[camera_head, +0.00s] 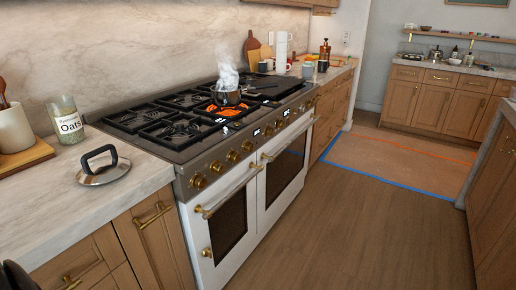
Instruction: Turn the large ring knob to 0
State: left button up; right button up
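The range (240,215) has a row of brass knobs along its sloped front panel. The nearest knob (199,181) is at the panel's left end, followed by a second (216,167), a third (233,156) and others further back. I cannot read the knob markings or tell which is the large ring knob. No gripper is clearly in view.
A glass oats jar (68,122) and a loose lid with a black handle (103,170) sit on the left counter (135,190). Oven handles (228,192) protrude below the knobs. The wooden floor (330,240) before the range is clear. A dark shape (17,276) fills the bottom-left corner.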

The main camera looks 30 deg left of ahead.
aim_at(236, 157)
jog(key=i+u, duration=0.15)
jog(key=i, duration=0.35)
jog(key=i+l+u, duration=0.15)
jog(key=i, duration=0.3)
jog(key=i+l+u, duration=0.2)
jog(key=i, duration=0.25)
jog(key=i+l+u, duration=0.1)
jog(key=i+u, duration=0.15)
jog(key=u, duration=0.2)
jog(key=i+l+u, duration=0.2)
jog(key=u, duration=0.2)
jog(key=i+l+u, duration=0.2)
jog(key=u, duration=0.25)
jog(key=i+l+u, duration=0.1)
jog(key=l+u, duration=0.3)
